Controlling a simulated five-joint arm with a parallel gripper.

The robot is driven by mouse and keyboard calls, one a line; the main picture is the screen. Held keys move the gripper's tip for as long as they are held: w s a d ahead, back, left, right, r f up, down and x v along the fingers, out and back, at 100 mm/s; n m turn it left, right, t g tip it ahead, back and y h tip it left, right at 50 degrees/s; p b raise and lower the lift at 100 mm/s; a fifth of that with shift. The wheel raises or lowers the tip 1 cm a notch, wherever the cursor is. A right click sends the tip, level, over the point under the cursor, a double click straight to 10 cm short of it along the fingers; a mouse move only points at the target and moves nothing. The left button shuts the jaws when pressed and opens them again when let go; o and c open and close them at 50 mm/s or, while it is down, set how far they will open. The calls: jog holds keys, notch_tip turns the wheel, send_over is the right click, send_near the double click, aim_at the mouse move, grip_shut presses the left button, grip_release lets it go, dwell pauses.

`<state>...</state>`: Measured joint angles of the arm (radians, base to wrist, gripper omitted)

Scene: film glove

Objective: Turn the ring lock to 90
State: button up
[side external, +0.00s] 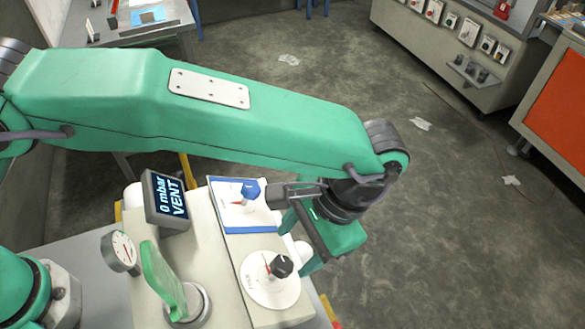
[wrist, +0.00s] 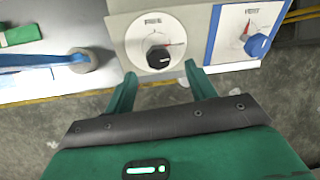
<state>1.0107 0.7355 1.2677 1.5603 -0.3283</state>
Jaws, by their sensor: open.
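A round white dial (side external: 257,289) with a black knob (side external: 282,266) and a red pointer is on the front of the pale machine. In the wrist view, the dial (wrist: 141,27) and black knob (wrist: 158,58) lie just beyond my fingertips, and the red pointer points right. A blue knob (side external: 250,190) with a red pointer sits on a blue-edged white plate; it is at the right in the wrist view (wrist: 257,45). The labels are too blurred to tell which is the ring lock. My gripper (wrist: 160,70) is open and empty, apart from both knobs; in the side view, my gripper (side external: 295,246) is beside the machine.
A display (side external: 167,200) reading "0 mbar VENT", a round gauge (side external: 120,252) and an upright green piece (side external: 163,282) on a grey ring stand on the machine. A table (side external: 130,38) is behind. The floor (side external: 455,200) to the right is mostly clear.

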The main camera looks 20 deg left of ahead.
aim_at(283, 262)
jog(key=shift+v, duration=1.4)
jog(key=shift+w+a+f, duration=0.1)
jog(key=shift+a+f, duration=0.15)
jog(key=shift+a, duration=0.05)
jog(key=shift+x, duration=3.9)
jog(key=shift+d, duration=0.2)
jog(key=c, duration=0.9)
